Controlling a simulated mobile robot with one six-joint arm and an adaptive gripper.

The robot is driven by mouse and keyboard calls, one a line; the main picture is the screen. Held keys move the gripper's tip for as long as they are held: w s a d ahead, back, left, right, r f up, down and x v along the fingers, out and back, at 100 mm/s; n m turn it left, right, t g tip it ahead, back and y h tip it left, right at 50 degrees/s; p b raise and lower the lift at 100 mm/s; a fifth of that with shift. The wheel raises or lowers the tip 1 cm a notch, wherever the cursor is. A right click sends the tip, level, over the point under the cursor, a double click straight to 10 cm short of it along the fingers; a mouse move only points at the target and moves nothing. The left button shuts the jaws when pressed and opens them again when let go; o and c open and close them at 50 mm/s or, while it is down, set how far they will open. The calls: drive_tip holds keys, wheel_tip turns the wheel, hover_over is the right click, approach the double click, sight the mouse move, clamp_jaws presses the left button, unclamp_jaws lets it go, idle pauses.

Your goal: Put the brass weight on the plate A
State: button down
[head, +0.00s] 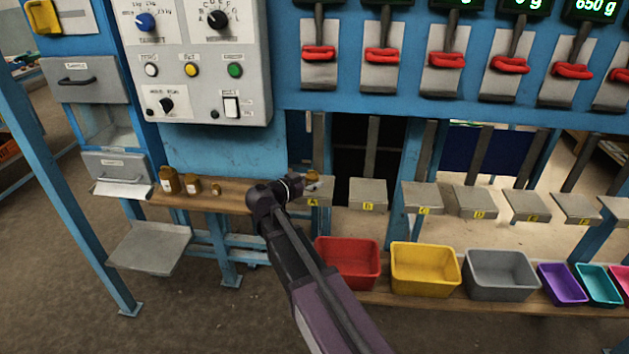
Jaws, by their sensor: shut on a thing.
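Plate A (324,197) is a grey metal plate with a yellow "A" label on its front edge, left of plate B in the head view. A small brass weight (313,174) shows at the tip of my gripper (311,184), over plate A. My gripper reaches in from the left and is shut on this weight. My wrist and the gripper cover the left part of the plate. I cannot tell whether the weight touches the plate.
Plate B (368,193) and other plates continue right. A red bin (348,262) and a yellow bin (425,268) sit below. Red-handled levers (319,53) hang above.

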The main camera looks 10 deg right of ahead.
drive_tip(key=w, duration=0.2)
drive_tip(key=w+d, duration=0.1)
drive_tip(key=w, duration=0.1)
drive_tip(key=w+d, duration=0.1)
drive_tip(key=w, duration=0.2)
drive_tip(key=shift+d+f+b, duration=0.15)
drive_tip(key=shift+f+b, duration=0.15)
drive_tip(key=shift+f, duration=0.05)
drive_tip(key=shift+f+b, duration=1.75)
drive_tip(key=shift+f, duration=0.1)
drive_tip(key=shift+c, duration=0.7)
unclamp_jaws()
drive_tip(key=shift+s, duration=0.1)
drive_tip(key=p+v, duration=0.2)
drive_tip(key=v, duration=1)
